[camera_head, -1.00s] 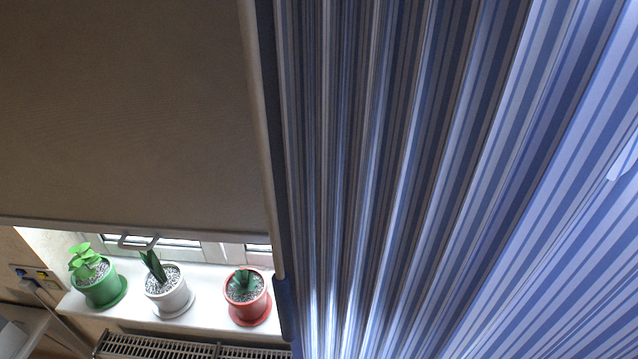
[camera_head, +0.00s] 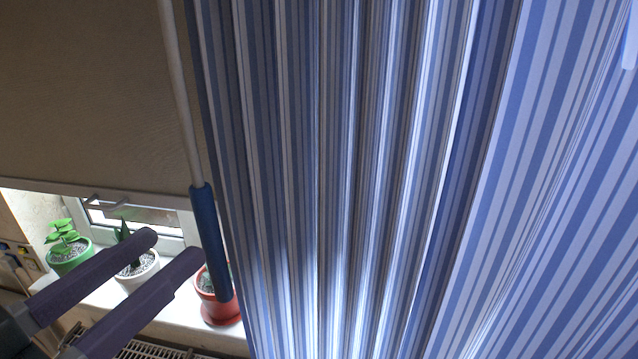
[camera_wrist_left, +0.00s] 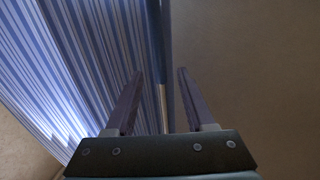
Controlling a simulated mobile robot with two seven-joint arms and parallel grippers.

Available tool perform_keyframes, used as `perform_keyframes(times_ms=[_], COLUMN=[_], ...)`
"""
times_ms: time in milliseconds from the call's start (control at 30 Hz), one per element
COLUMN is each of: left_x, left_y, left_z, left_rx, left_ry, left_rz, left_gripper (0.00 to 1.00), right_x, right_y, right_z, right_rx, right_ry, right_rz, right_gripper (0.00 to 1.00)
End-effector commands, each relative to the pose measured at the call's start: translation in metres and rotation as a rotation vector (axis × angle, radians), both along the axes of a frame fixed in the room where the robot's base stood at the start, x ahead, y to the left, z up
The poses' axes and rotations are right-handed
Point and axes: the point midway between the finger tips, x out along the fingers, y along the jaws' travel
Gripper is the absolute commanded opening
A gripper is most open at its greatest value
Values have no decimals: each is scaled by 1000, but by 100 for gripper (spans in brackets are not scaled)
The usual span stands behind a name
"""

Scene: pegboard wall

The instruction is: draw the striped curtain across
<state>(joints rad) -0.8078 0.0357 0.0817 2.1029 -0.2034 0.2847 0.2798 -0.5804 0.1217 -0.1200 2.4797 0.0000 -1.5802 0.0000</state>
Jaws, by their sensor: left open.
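The blue-and-white striped curtain (camera_head: 330,180) hangs in folds over the middle and right of the head view. A pale rod (camera_head: 178,90) with a blue handle (camera_head: 209,240) hangs along its left edge. My left gripper (camera_head: 170,250) is open, coming in from the lower left, with its fingertips just left of the handle. In the left wrist view the rod (camera_wrist_left: 163,105) runs up between the open fingers of the gripper (camera_wrist_left: 160,73), without visible contact, and the curtain (camera_wrist_left: 80,60) is at the left. My right gripper is not in view.
A brown blind (camera_head: 80,90) covers the upper window. On the white sill (camera_head: 110,296) stand a green pot (camera_head: 72,262), a white pot (camera_head: 145,275) partly behind my fingers, and a red pot (camera_head: 220,314) partly behind the handle. A radiator (camera_head: 150,351) is below.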

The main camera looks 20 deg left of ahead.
Motion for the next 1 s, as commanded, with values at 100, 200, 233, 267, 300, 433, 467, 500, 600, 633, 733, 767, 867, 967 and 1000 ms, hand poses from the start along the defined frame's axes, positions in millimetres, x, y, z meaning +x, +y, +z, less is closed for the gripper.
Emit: perform_keyframes(times_ms=[100,200,233,267,300,433,467,500,600,633,733,767,867,967,1000], left_x=[23,39,43,47,52,62,64,65,67,67,67,67,66,66,66], left_y=[-1,-1,-1,-1,-1,-2,-2,-2,-2,-2,-2,-2,-2,-2,-2], left_z=[5,4,4,3,3,1,1,1,0,0,0,0,0,0,0], left_rx=[0,0,0,0,0,0,1,1,1,1,1,1,1,1,0], left_ry=[-3,-3,-2,-1,-1,0,0,1,2,2,2,2,2,2,2], left_rz=[-1,0,0,0,0,0,0,0,0,0,0,0,0,0,0], left_gripper=[54,54,54,54,54,54,54,54,54,54,54,54,46,35,30], right_x=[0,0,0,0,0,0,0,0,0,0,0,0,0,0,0], right_y=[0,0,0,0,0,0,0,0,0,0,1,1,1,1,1], right_z=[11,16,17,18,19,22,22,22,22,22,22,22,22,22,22], right_rx=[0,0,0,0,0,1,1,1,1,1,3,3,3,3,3], right_ry=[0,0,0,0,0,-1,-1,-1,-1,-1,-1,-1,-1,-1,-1], right_rz=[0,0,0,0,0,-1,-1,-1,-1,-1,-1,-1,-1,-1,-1], right_gripper=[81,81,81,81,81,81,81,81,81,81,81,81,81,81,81])
